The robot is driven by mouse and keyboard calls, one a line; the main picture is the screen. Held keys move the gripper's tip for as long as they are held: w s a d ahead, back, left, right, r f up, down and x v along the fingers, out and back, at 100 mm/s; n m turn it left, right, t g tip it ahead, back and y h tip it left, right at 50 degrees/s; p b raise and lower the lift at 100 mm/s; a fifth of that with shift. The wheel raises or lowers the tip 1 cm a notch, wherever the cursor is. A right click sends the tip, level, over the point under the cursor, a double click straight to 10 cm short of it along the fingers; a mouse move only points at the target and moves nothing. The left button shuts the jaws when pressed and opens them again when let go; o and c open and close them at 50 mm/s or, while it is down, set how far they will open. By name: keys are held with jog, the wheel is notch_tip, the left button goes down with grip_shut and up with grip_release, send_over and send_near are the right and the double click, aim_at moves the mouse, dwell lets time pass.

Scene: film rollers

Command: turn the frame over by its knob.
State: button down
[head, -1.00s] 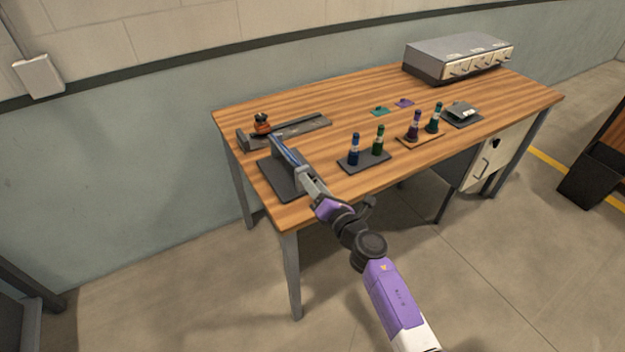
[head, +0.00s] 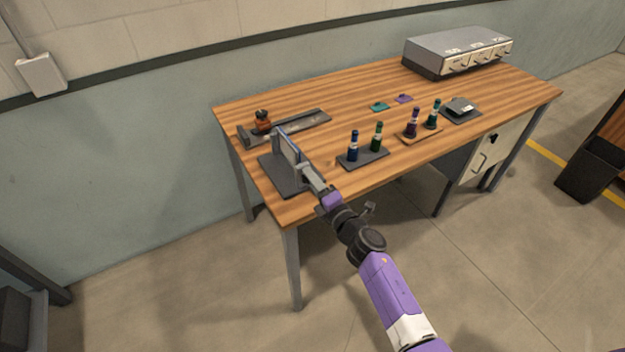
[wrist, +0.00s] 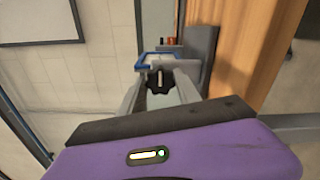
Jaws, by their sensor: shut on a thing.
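The frame (head: 287,146), a grey panel with a blue edge, stands up over a dark base plate (head: 283,181) at the table's near left corner. In the wrist view its blue edge (wrist: 148,56) shows beyond my fingers. The dark, lobed knob (wrist: 160,84) is between my two fingertips. My gripper (head: 306,174) is shut on the knob from the near side, and it also shows in the wrist view (wrist: 159,82). The lower part of the frame is hidden behind the knob and fingers.
A long grey tray (head: 300,124) with a small orange and black roller (head: 262,122) lies behind the base plate. Bottles stand on a dark mat (head: 363,158) and a brown mat (head: 418,135) to the right. A grey box (head: 458,52) stands at the back right.

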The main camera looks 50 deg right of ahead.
dwell(0.3)
jog(key=c, duration=0.9)
grip_release()
jog(key=shift+o, duration=0.2)
jog(key=v, duration=0.8)
jog(key=shift+b, duration=0.35)
jog(key=shift+w, duration=0.1)
